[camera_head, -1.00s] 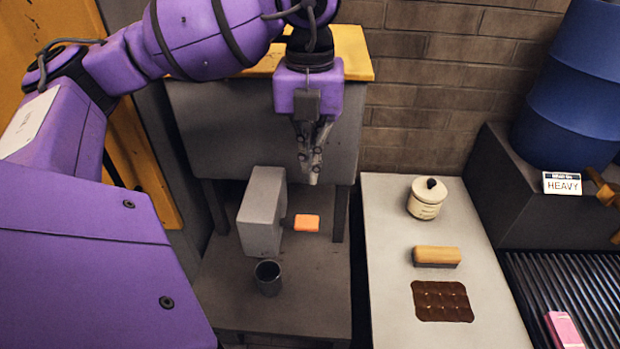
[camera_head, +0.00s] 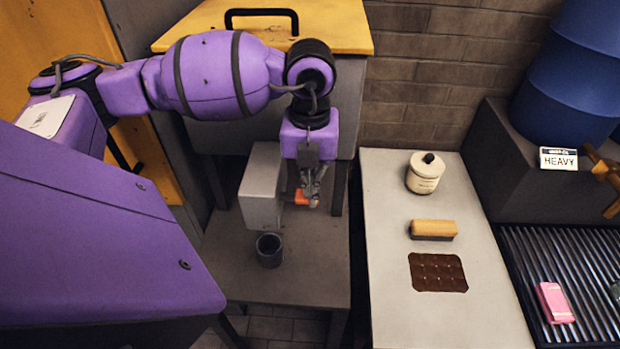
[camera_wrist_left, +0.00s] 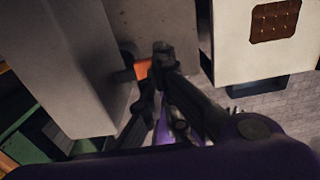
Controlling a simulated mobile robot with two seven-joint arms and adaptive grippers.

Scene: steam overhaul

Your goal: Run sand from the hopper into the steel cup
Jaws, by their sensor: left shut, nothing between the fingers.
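The hopper (camera_head: 348,115) is a large grey box under a yellow lid, with a grey block (camera_head: 262,188) below its front. An orange handle (camera_head: 300,198) sticks out of the block's right side; the handle also shows in the wrist view (camera_wrist_left: 142,69). The steel cup (camera_head: 270,250) stands upright on the low grey stand, in front of the block. My left gripper (camera_head: 313,202) is shut and empty, pointing down close at the handle's right end. I cannot tell whether they touch. My right gripper is out of view.
To the right, a pale table (camera_head: 400,310) holds a lidded jar (camera_head: 424,178), a brush (camera_head: 433,230) and a brown gridded mat (camera_head: 437,272). Farther right are a blue barrel (camera_head: 575,100), a HEAVY sign (camera_head: 558,159) and rollers with a pink block (camera_head: 554,303).

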